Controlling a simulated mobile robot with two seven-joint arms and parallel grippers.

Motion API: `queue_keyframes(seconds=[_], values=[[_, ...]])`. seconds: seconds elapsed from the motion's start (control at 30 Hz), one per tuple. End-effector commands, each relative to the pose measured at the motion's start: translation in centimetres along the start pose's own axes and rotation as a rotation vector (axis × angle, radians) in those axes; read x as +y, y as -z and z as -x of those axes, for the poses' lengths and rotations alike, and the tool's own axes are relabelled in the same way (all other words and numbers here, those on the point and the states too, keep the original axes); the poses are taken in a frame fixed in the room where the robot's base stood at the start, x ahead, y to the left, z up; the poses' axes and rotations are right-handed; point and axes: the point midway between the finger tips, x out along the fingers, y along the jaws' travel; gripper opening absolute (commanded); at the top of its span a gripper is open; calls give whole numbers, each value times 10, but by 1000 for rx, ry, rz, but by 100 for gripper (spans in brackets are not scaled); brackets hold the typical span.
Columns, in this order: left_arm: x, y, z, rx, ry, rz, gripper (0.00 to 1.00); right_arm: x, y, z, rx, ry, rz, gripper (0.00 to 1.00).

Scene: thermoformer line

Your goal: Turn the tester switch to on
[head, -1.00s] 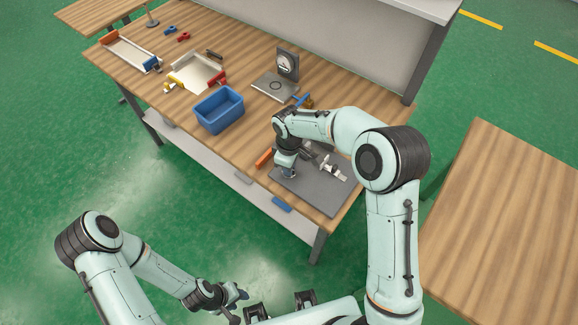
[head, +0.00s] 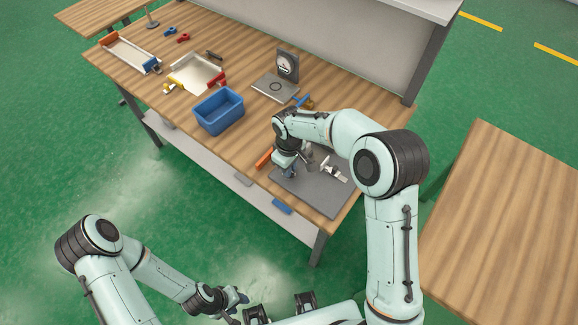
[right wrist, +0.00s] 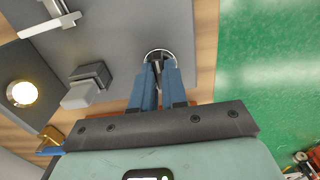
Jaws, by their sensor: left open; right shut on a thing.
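The tester is a flat grey plate (head: 318,196) at the near right end of the workbench in the head view. My right gripper (right wrist: 161,66) is over its near edge and points down at it. In the right wrist view its blue fingers are shut on a small round switch (right wrist: 159,54) with a bright metal rim, partly hidden between the fingertips. A round lamp (right wrist: 22,93) on a dark panel looks lit, pale yellow. The switch's markings cannot be read. My left gripper (head: 241,299) is open and empty, low in front of the bench.
A grey block (right wrist: 88,84) and a white-handled fixture (right wrist: 52,18) stand on the plate near my right gripper. An orange piece (head: 265,158) lies left of the plate.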

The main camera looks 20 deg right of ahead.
Motion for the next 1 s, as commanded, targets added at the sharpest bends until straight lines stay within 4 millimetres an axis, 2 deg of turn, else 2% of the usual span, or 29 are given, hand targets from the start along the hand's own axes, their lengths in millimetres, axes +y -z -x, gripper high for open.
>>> queue_keyframes(seconds=[0.03, 0.07, 0.1, 0.13, 0.43, 0.57, 1.0], values=[[0, 0, 0, 0, 0, 0, 43, 0, 1, 1, 2, 0, -3, 0], [0, 0, 0, 0, 0, 0, 43, 0, 1, 1, 2, 0, -3, 22], [0, 0, 0, 0, 0, 0, 43, 0, 1, 1, 2, 0, -3, 35], [0, 0, 0, 0, 0, 0, 43, 0, 1, 1, 2, 0, -3, 38], [0, 0, 0, 0, 0, 0, 43, 0, 0, 2, 2, 0, -1, 38], [0, 0, 1, 1, 0, 0, 43, 0, 1, 14, 3, -1, -1, 38], [6, 5, 11, 7, -3, -3, 43, 1, 2, 108, 7, -2, -1, 38]])
